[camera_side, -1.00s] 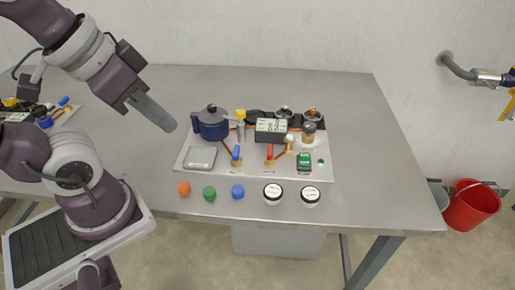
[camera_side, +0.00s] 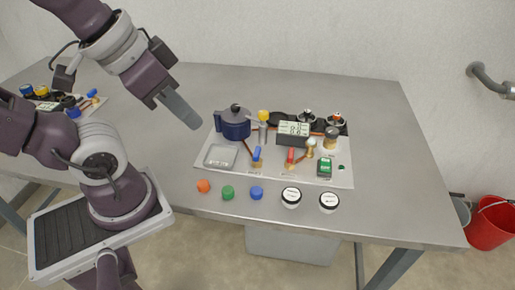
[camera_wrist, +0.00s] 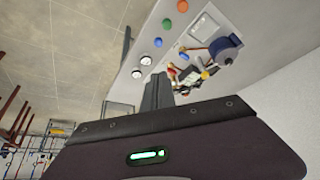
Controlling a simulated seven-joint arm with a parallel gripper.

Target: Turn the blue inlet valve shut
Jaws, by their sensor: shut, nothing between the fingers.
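The blue inlet valve (camera_side: 257,154) has a blue lever handle on a brass-coloured body. In the side view it stands on the pale board (camera_side: 212,178), just right of the square grey tray. The lever looks tilted and close to upright, but its exact angle is too small to tell. My gripper (camera_side: 196,122) is shut and empty, in the air left of the blue pot and up and left of the valve, clear of it.
A red-handled valve (camera_side: 291,157) stands right of the blue one. Close around are the blue pot (camera_side: 234,124), a yellow-topped post (camera_side: 263,116), the grey tray (camera_side: 221,155) and a display (camera_side: 293,129). Coloured knobs and white-lidded jars (camera_side: 291,197) line the front.

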